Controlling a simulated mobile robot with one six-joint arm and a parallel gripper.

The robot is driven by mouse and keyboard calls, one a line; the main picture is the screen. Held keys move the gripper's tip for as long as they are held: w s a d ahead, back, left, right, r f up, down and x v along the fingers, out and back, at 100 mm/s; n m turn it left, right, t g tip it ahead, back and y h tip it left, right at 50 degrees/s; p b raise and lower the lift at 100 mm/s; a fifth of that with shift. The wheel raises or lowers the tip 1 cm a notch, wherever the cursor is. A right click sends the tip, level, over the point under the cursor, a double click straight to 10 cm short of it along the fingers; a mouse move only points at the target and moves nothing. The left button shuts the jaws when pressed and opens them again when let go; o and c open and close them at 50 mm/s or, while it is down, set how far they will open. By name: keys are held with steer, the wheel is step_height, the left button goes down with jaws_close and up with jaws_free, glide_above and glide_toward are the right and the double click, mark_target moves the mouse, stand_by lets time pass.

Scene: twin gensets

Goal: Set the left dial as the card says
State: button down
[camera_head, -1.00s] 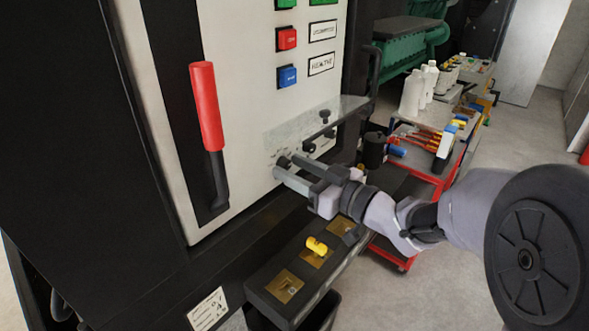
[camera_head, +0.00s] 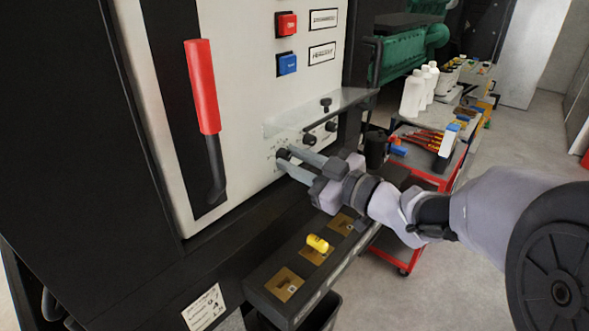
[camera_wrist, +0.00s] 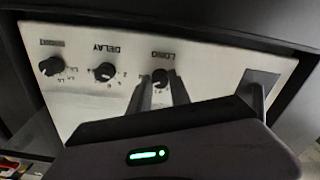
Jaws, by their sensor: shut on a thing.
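My gripper (camera_head: 283,158) reaches the lower part of the white panel from the right. It is shut on the left dial (camera_wrist: 160,75), a small black knob. The fingers (camera_wrist: 162,95) lie on both sides of it in the wrist view and hide part of it. The dial's pointer setting is not clear. A middle dial (camera_head: 309,139) and a right dial (camera_head: 331,126) sit up and to the right, free of the gripper. A small white card (camera_head: 205,308) with print is at the lower left; its text is too small to read.
A clear flap (camera_head: 335,108) stands out above the dials. A red-handled lever (camera_head: 203,88) is to the left. Below is a black ledge with brass plates and a yellow knob (camera_head: 318,244). A red cart (camera_head: 447,178) with tools stands to the right.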

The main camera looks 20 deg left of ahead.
steer(key=n+b, duration=0.5)
steer(key=n, duration=0.1)
steer(key=shift+f, duration=0.2)
steer(key=n+b, duration=0.3)
steer(key=n, duration=0.2)
steer(key=shift+r+b, duration=0.15)
steer(key=shift+b, duration=0.2)
steer(key=shift+r+n, duration=0.1)
steer(key=shift+n, duration=0.4)
steer(key=c, duration=1.2)
jaws_free()
